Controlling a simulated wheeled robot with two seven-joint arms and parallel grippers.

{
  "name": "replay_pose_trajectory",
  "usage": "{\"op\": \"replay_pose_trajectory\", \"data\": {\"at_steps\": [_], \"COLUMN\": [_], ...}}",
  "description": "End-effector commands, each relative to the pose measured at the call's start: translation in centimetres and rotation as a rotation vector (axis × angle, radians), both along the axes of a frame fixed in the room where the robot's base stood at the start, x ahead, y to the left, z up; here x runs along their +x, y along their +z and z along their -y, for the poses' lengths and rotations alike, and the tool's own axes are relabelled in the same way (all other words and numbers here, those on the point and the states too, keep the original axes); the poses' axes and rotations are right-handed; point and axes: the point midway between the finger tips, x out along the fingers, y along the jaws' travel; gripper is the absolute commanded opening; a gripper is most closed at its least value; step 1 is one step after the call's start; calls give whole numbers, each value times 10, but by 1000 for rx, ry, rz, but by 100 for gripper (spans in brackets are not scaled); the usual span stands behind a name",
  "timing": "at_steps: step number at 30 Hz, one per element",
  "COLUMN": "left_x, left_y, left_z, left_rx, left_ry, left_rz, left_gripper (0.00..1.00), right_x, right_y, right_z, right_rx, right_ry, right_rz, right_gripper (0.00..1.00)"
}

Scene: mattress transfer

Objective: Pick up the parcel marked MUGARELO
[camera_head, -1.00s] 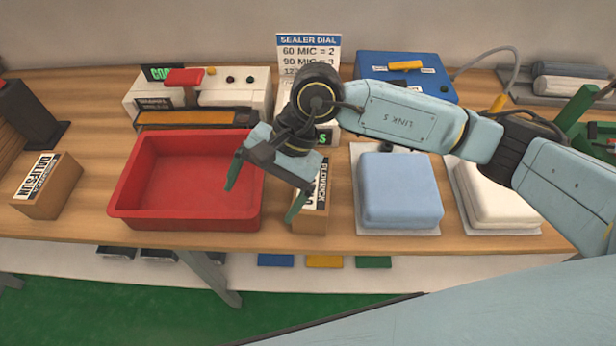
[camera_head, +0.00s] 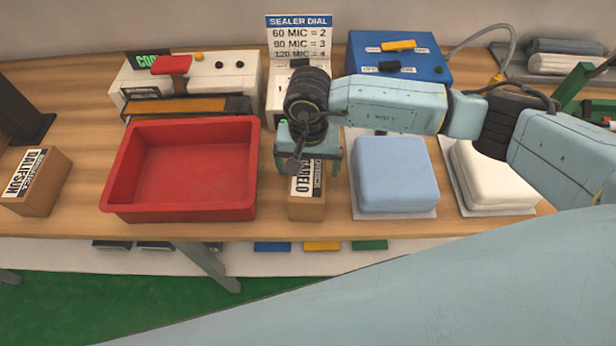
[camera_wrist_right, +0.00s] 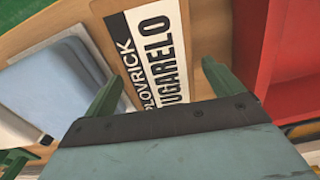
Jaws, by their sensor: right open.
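The parcel (camera_head: 306,209) is a small brown box with a black and white label, standing near the front edge of the wooden table, right of the red tray. In the right wrist view the label (camera_wrist_right: 152,52) reads PLOVRICK over UGARELO, its first letter hidden. My right gripper (camera_head: 308,168) is directly over the parcel and hides its back part. It is open, with a green finger toward each side of the parcel and nothing held. I cannot tell whether the fingertips touch the box. My left gripper is out of view.
The red tray (camera_head: 180,208) is close on the left. A blue mattress-like block (camera_head: 396,172) and a white one (camera_head: 492,175) stand on the right. Another labelled parcel (camera_head: 36,182) is at far left. A sealer machine (camera_head: 215,75) and a dial sign (camera_head: 300,35) stand behind.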

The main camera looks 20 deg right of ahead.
Motion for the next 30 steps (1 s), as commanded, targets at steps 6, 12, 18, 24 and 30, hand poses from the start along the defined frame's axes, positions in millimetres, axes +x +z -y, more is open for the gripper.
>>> {"op": "replay_pose_trajectory", "data": {"at_steps": [6, 12, 18, 24, 30], "left_x": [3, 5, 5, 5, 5], "left_y": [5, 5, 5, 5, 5], "left_z": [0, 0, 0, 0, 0], "left_rx": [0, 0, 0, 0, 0], "left_ry": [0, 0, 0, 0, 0], "left_rz": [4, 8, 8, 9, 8], "left_gripper": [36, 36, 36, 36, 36], "right_x": [-5, -5, -4, -4, -4], "right_y": [-33, -44, -43, -43, -43], "right_z": [-2, -2, -2, -2, -2], "right_rx": [0, 0, 0, 0, 0], "right_ry": [-2, 0, 0, 0, -1], "right_rz": [-3, -1, -1, -1, -1], "right_gripper": [93, 93, 88, 61, 35]}}
